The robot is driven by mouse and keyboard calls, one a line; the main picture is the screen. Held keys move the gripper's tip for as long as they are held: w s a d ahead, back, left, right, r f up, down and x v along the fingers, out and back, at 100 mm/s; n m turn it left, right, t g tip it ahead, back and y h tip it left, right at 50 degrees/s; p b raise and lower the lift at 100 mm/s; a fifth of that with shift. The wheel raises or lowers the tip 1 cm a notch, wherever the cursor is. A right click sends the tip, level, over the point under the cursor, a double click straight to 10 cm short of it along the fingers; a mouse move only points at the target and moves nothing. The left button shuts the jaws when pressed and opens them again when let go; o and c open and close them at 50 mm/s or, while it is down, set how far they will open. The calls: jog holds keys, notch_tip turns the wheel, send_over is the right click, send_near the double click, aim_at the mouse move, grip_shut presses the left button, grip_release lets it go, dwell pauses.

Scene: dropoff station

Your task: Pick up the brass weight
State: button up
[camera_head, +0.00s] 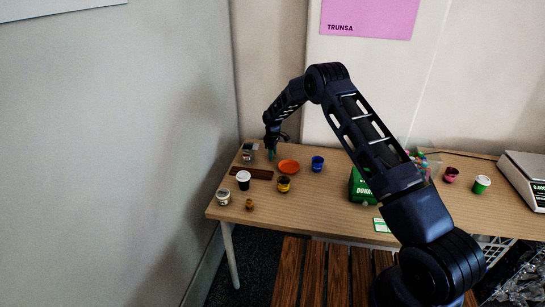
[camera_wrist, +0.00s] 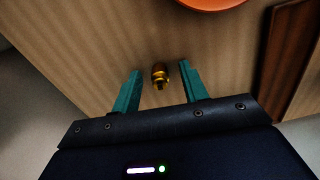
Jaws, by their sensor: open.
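The brass weight (camera_wrist: 160,76) is a small gold-coloured knobbed piece on the wooden table. In the wrist view it shows between the teal fingers of my gripper (camera_wrist: 160,68), with a gap on both sides. The fingers are open and hold nothing. In the head view my gripper (camera_head: 271,153) points down at the back left of the table, behind the orange dish (camera_head: 288,166). I cannot make out the weight beside the fingers there; the gripper probably hides it. The wrist view does not show clearly how far the fingertips are above the table.
The orange dish (camera_wrist: 212,3) and a dark wooden board (camera_wrist: 290,60) lie near the weight. A jar (camera_head: 248,153) stands left of my gripper. A blue cup (camera_head: 317,164), a yellow cup (camera_head: 283,184) and a small brass-coloured object (camera_head: 249,204) stand elsewhere on the table.

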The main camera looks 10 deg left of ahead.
grip_shut()
